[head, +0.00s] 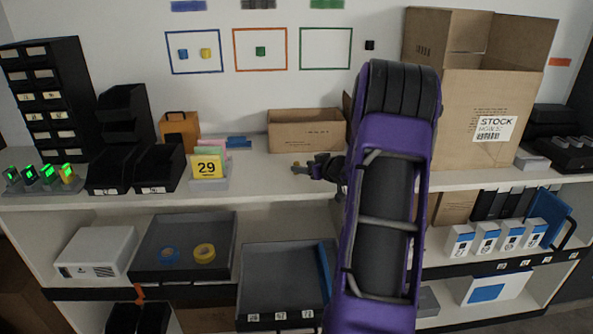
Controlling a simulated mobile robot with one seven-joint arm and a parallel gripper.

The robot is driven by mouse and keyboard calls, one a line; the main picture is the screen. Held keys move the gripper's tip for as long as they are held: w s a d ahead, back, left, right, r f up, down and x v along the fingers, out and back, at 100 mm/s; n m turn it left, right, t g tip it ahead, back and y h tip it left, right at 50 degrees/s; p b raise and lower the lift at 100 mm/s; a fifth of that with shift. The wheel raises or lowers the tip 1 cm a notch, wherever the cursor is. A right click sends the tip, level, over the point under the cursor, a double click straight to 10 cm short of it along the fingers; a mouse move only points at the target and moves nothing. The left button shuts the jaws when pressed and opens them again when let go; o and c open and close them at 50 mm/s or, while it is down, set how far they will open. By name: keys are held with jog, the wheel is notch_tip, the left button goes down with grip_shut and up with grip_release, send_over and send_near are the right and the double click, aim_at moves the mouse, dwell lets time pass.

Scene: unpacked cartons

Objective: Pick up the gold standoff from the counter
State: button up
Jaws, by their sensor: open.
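The gold standoff (296,163) appears as a very small gold-brown spot on the white counter (262,181), in front of the low open carton. My gripper (301,168) is at the end of my purple arm, low over the counter and pointing left. Its jaws are open, and the standoff is right at the fingertips. The view is too small to tell whether the standoff is between the fingers or just beyond them, or whether they touch it. My arm hides the counter to the right of the gripper.
A low open carton (306,130) stands just behind the gripper. A tall carton (478,105) stands to the right. To the left are a yellow card marked 29 (207,168) and black bins (157,168). The counter's front strip between card and gripper is clear.

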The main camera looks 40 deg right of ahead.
aim_at(296, 162)
jog(key=b+x, duration=0.1)
jog(key=x, duration=0.4)
jog(key=shift+w+a, duration=0.1)
jog(key=shift+r, duration=0.1)
grip_shut()
